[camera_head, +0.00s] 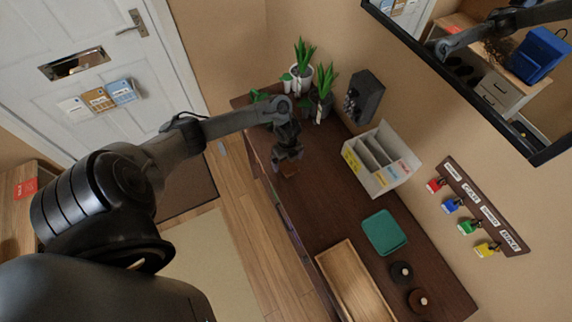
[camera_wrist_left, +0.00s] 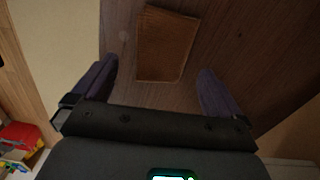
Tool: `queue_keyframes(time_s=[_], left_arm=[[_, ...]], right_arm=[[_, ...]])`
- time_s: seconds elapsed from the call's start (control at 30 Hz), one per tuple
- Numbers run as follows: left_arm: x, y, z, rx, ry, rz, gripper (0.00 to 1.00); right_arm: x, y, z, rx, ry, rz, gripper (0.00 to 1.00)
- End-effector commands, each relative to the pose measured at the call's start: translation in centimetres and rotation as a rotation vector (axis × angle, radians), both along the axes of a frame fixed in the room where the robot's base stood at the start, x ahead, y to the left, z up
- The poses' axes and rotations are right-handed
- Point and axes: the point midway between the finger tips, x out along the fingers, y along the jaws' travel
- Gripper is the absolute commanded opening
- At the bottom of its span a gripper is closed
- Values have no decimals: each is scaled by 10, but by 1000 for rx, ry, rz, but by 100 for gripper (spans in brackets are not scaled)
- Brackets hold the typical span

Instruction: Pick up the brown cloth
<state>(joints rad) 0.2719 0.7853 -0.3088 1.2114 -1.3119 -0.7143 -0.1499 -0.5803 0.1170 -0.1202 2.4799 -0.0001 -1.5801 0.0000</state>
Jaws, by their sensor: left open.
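The brown cloth (camera_wrist_left: 165,45) lies flat on the dark wooden tabletop in the left wrist view, as a folded rectangle. My left gripper (camera_wrist_left: 158,88) is open, with one finger to each side of the cloth's near end and nothing between them that I can see held. In the head view my left gripper (camera_head: 288,162) hangs over the dark table's left part. A small bit of the cloth (camera_head: 285,185) shows just below it. My right gripper is not in either view.
On the dark table (camera_head: 325,205) stand potted plants (camera_head: 321,95), a white divided organizer (camera_head: 381,165), a green tray (camera_head: 384,232), a wooden tray (camera_head: 352,285) and two dark round items (camera_head: 402,272). A key rack (camera_head: 485,210) hangs on the wall.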

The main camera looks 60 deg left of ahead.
Motion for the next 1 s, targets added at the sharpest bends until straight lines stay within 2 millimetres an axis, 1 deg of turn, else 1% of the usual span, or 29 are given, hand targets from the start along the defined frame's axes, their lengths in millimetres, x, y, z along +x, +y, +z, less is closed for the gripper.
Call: queue_keyframes(time_s=[0.03,0.1,0.23,0.37,0.57,0.67,0.9,0.93,1.0], left_arm=[[0,-1,-8,-2,3,3,100],[0,0,-18,-1,3,3,100],[1,0,-31,-1,1,1,100],[1,0,-36,1,0,1,100],[1,1,-36,1,-1,0,100],[1,1,-36,1,-1,0,86],[1,1,-36,1,-1,0,49],[1,1,-36,1,-1,0,46],[1,1,-36,1,-1,0,46]], right_arm=[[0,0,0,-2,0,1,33],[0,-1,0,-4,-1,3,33],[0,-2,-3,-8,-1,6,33],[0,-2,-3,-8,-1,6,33],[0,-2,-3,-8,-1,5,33],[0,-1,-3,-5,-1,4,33],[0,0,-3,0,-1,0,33],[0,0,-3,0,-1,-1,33],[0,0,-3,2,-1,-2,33]])
